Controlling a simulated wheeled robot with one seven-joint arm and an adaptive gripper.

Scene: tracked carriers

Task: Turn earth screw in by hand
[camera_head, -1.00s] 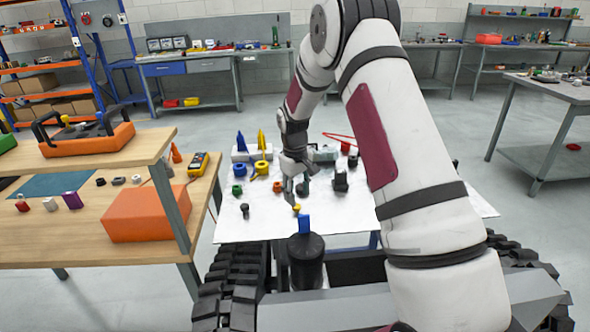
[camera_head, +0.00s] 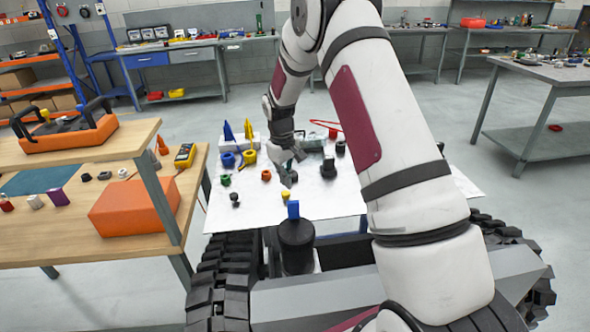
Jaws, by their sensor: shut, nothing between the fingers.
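My gripper (camera_head: 289,181) points down over the white-topped table (camera_head: 325,207) in the middle of the view. It is shut and empty, close above the tabletop. A small yellow piece (camera_head: 285,195) lies just in front of its fingertips; I cannot tell whether they touch. A small dark screw-like piece with a round head (camera_head: 235,199) stands to the left, apart from the gripper. I cannot tell which small piece is the earth screw. A dark blocky part (camera_head: 328,168) stands to the right of the gripper. My forearm hides part of the table's right side.
Green (camera_head: 225,180) and orange (camera_head: 266,175) small parts sit left of the gripper, with blue and yellow cones behind. A wooden bench (camera_head: 80,222) with an orange box (camera_head: 137,206) is at left.

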